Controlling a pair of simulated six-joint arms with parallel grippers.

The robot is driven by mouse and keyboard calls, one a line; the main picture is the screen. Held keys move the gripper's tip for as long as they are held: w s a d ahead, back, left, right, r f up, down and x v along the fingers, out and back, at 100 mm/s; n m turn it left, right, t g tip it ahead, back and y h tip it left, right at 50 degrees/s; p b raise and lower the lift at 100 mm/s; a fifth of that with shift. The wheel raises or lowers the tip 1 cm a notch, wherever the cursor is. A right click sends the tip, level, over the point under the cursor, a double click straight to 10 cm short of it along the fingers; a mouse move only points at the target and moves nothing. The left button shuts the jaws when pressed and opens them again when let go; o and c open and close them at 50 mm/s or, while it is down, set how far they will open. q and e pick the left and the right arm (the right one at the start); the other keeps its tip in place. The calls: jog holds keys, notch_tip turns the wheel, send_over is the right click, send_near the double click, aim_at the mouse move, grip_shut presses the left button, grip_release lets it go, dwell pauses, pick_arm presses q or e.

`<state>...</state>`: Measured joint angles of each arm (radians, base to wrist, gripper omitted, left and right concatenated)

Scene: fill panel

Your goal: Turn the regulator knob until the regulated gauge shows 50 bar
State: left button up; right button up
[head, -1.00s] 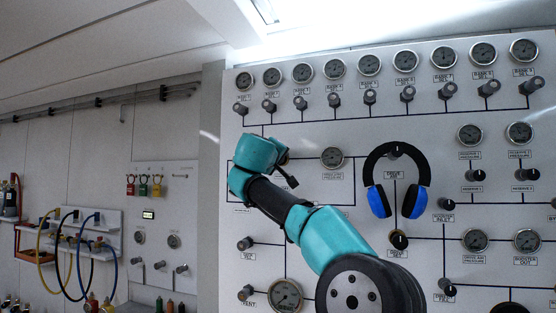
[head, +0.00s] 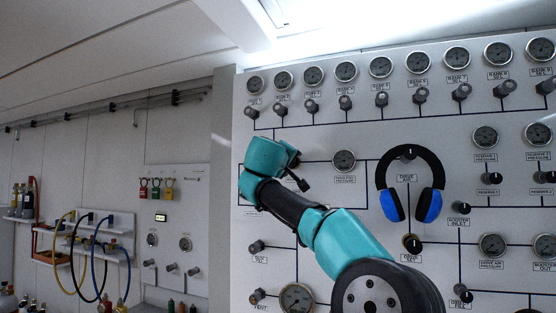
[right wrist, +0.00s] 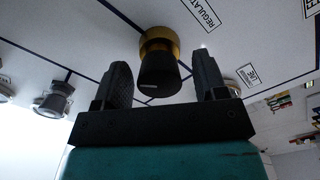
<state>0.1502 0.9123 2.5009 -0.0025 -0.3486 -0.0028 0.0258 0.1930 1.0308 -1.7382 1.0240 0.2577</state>
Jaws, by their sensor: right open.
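The regulator knob (right wrist: 158,74), black with a brass collar, stands out from the panel in the right wrist view. My right gripper (right wrist: 162,66) is open, with one dark finger on each side of the knob. Gaps show between fingers and knob, so it is not gripped. A label beside it partly reads "REGULAT". My left gripper is not in view.
Blue and black headphones (head: 428,205) hang on the panel right of my arm. A row of gauges and small knobs (head: 381,99) runs along the top. A shelf with coloured hoses (head: 75,256) and padlocks (head: 155,188) are on the left wall.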

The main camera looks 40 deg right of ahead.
jog(key=v, duration=1.7)
jog(key=shift+r, duration=0.1)
dwell(1.9)
jog(key=m, duration=0.3)
jog(key=s+m+t, duration=0.1)
jog(key=m, duration=0.1)
jog(key=shift+d+r+m+y, duration=0.1)
jog(key=shift+m+y, duration=0.2)
jog(key=shift+m, duration=0.1)
jog(key=shift+d, duration=0.1)
jog(key=x, duration=1.7)
jog(key=shift+d, duration=0.1)
jog(key=shift+w, duration=0.1)
